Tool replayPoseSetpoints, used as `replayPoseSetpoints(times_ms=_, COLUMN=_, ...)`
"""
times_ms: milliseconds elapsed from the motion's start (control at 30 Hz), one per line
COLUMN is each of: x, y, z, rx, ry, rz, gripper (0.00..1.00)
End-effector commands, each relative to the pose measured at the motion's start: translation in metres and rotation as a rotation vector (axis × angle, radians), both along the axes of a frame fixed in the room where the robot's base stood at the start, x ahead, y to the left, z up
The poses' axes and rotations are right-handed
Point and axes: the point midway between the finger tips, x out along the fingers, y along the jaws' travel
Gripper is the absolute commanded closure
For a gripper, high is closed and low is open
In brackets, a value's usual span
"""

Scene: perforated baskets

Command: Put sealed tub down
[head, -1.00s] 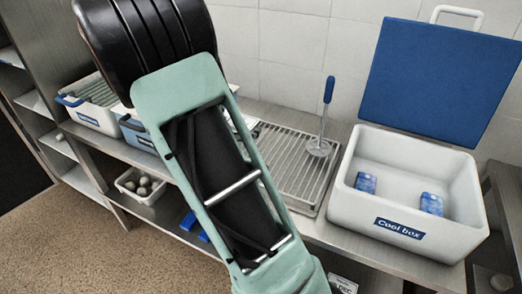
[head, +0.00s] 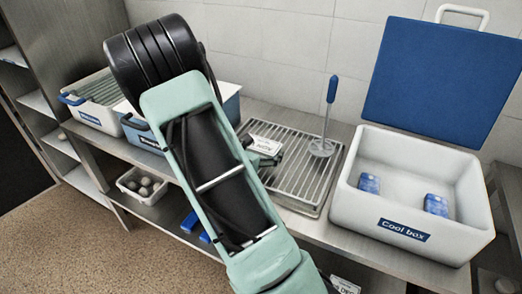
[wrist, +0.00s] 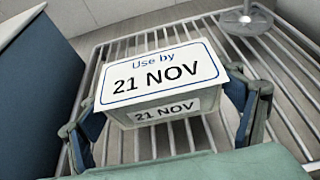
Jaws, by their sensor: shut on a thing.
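The sealed tub (wrist: 165,75) fills the middle of the wrist view. Its white lid reads "Use by 21 NOV", and its front label repeats the date. My gripper (wrist: 168,112) is shut on the tub, one finger on each side. In the head view the tub's white top (head: 264,145) shows beside my arm, with part of my gripper (head: 262,160) near it. The tub is over the metal drain rack (head: 312,180). Whether its base touches the bars cannot be told. My arm hides part of the rack's left side.
A masher-like tool (head: 328,115) stands upright on the rack's right part. An open white cool box (head: 402,232) with blue packs inside stands to the right. A blue-and-white bin (head: 225,103) is close on the left. The rack's middle looks clear.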

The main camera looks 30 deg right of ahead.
Motion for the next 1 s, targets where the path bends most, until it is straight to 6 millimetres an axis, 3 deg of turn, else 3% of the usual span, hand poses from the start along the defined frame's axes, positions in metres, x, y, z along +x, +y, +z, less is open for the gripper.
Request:
replayPoseSetpoints(times_ms=200, x=0.0, y=0.0, z=-0.003, rx=-0.001, ry=-0.002, rz=0.0, gripper=0.5)
replayPoseSetpoints(times_ms=233, x=0.0, y=0.0, z=-0.004, rx=0.0, ry=0.0, rz=0.0, gripper=0.14)
replayPoseSetpoints(times_ms=367, x=0.0, y=0.0, z=-0.003, rx=0.0, ry=0.0, rz=0.0, gripper=0.0)
replayPoseSetpoints(times_ms=767, x=0.0, y=0.0, z=0.002, rx=0.0, ry=0.0, rz=0.0, gripper=0.0)
replayPoseSetpoints(times_ms=1000, x=-0.019, y=0.037, z=0.018, rx=0.002, ry=-0.002, rz=0.005, gripper=0.0)
